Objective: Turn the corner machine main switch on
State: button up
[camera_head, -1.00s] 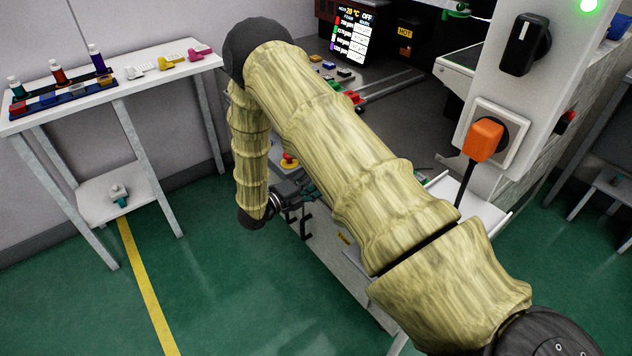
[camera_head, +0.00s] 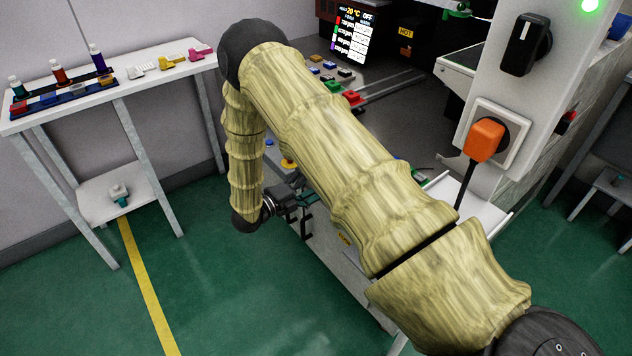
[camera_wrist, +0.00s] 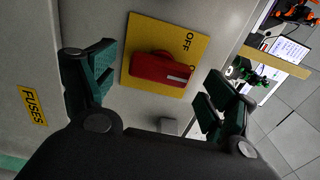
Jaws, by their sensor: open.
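The main switch is a red handle (camera_wrist: 158,69) on a yellow plate (camera_wrist: 198,48) marked OFF, fixed to the grey panel of the machine. It shows in the wrist view, with the handle lying across the picture. The OFF mark is at the plate's upper right. My gripper (camera_wrist: 155,85) is open, one green-padded finger left of the handle and the other to its right. I cannot tell whether either finger touches it. In the head view my gripper (camera_head: 300,205) is at the front of the machine, and the switch is hidden there.
A yellow FUSES label (camera_wrist: 32,106) is on the panel in the wrist view. A white side table (camera_head: 120,95) with bottles stands at the left in the head view. An orange plug (camera_head: 484,139) with a cable is on the right column. Green floor is clear at lower left.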

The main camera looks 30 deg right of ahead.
jog(key=a, duration=1)
jog(key=shift+s, duration=0.4)
